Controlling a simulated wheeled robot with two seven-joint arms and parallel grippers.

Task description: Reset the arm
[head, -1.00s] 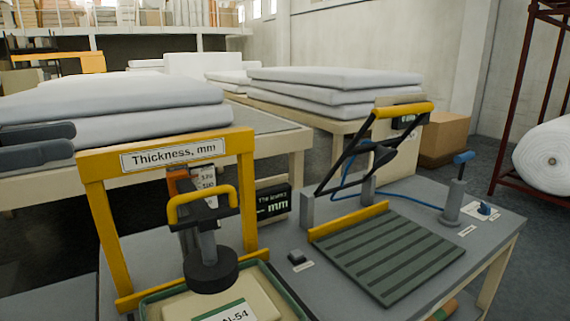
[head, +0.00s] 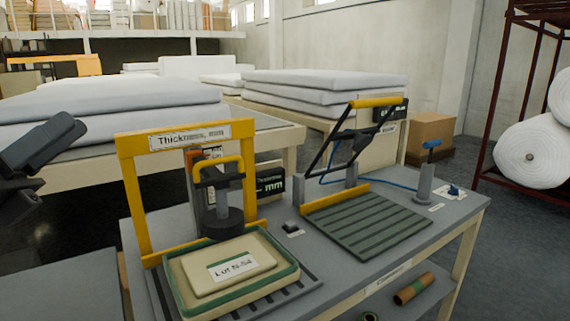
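My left gripper (head: 62,138) shows at the left edge of the head view, dark grey and tilted up to the right. Its two fingers look apart with nothing between them. It is in the air, left of the yellow thickness frame (head: 130,205) and in front of the stacked wadding sheets. Most of my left arm is out of the picture. My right gripper is not in view.
A workbench (head: 330,265) carries the thickness gauge, a green-rimmed tray (head: 180,289) with a block labelled Lot N-54 (head: 228,268), a ribbed cutting plate (head: 368,222) and a blue-handled post (head: 425,182). Wadding stacks (head: 325,90) stand behind. White rolls (head: 535,150) sit in a rack at right.

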